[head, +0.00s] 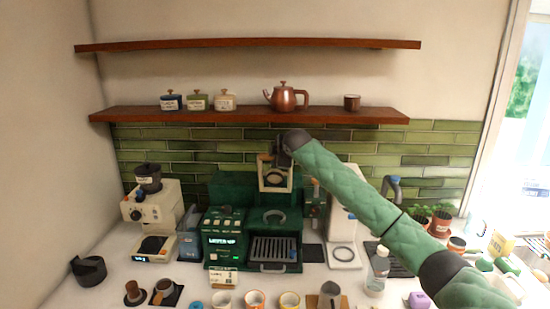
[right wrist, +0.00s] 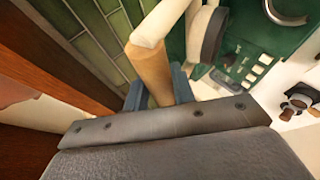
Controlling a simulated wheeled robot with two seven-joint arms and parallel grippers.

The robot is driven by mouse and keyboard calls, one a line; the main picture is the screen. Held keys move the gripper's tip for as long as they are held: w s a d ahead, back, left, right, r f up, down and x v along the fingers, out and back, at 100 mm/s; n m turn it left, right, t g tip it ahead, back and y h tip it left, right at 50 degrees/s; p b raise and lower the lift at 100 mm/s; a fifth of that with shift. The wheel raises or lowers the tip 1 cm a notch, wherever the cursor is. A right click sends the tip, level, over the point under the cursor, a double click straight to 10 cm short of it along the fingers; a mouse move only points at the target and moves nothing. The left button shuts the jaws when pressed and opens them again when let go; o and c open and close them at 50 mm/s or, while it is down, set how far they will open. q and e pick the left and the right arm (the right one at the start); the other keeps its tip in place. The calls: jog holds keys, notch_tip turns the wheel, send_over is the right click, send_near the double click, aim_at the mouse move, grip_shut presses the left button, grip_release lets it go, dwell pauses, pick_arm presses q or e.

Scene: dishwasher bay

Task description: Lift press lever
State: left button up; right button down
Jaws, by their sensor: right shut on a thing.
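The press lever (head: 289,179) is a cream frame raised above the green machine (head: 228,190) in the head view. In the right wrist view, its wooden grip (right wrist: 153,72) joins a cream arm. My right gripper (head: 271,156) reaches in from the right at the top of the lever, below the lower shelf. Its blue-grey fingers (right wrist: 158,92) are shut on the wooden grip in the wrist view; the gripper's own body hides part of the grip. My left gripper is not in view.
The lower wooden shelf (head: 350,117) runs close above my right gripper, holding a copper teapot (head: 286,98) and small jars. A cream grinder (head: 150,215) stands left of the machine. Green tiles lie behind.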

jog(key=shift+w+r, duration=0.1)
jog(key=shift+r, duration=0.25)
jog(key=c, duration=1.2)
grip_release()
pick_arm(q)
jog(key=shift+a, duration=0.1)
pick_arm(e)
jog(key=shift+o, duration=0.2)
jog(key=shift+w+f, duration=0.1)
jog(key=shift+f, duration=0.1)
jog(key=shift+s+d+b, duration=0.1)
jog(key=shift+s+b, duration=0.2)
pick_arm(q)
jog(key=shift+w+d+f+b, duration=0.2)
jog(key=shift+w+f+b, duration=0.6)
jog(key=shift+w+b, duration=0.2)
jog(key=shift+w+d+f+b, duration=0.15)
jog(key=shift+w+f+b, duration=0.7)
jog(key=shift+b, duration=0.15)
pick_arm(e)
jog(key=v, duration=0.7)
jog(key=shift+r, duration=0.15)
